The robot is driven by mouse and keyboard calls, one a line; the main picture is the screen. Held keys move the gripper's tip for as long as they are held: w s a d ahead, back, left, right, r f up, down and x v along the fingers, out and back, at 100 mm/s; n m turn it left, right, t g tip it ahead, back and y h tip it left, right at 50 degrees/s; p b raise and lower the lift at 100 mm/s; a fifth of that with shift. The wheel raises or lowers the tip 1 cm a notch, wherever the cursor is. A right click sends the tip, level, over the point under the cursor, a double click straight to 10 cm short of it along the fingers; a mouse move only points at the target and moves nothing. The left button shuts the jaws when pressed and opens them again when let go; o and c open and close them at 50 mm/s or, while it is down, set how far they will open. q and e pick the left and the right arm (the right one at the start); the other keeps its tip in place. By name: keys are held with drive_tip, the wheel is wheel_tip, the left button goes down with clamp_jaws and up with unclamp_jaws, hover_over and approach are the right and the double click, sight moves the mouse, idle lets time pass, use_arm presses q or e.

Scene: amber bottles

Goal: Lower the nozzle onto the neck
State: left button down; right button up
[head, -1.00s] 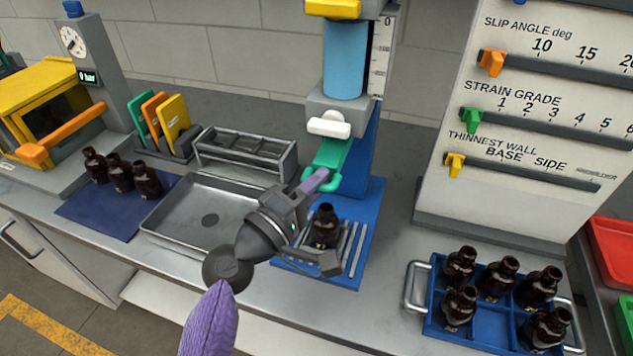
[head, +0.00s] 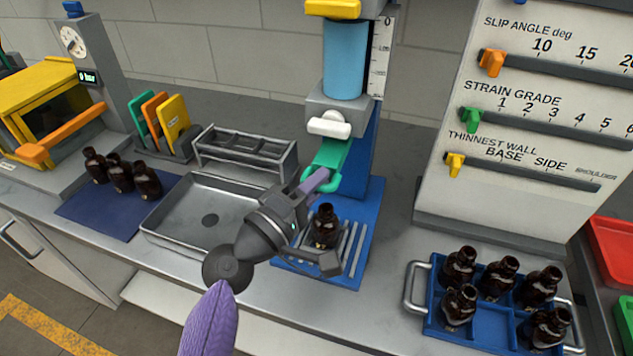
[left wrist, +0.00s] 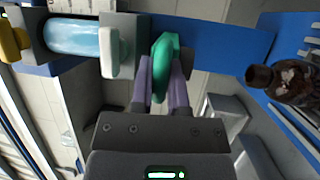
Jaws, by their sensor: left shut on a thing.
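A blue press stand holds a light-blue cylinder (head: 345,72) with a grey block (head: 345,103) under it. A green handle (head: 329,160) juts forward below that block. My left gripper (head: 318,182) is shut on the green handle; in the left wrist view its purple fingers (left wrist: 162,85) lie on both sides of it. A dark amber bottle (head: 325,229) stands upright on the slatted blue base (head: 372,218), below and in front of the handle. The bottle also shows in the left wrist view (left wrist: 290,80), apart from the fingers. I cannot clearly make out the nozzle tip. My right gripper is not in view.
A grey tray (head: 160,222) and a rack (head: 245,150) are left of the stand. Several bottles stand on a dark blue mat (head: 90,215). A blue crate (head: 491,322) with several bottles is at right. A slider panel (head: 470,200) rises behind it.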

use_arm(q)
wheel_tip(320, 180, down, 7)
drive_tip(key=b, duration=0.7)
drive_tip(key=shift+f, duration=0.2)
drive_tip(key=c, duration=0.9)
unclamp_jaws()
drive_tip(key=b+v, duration=0.2)
drive_tip(key=v, duration=0.8)
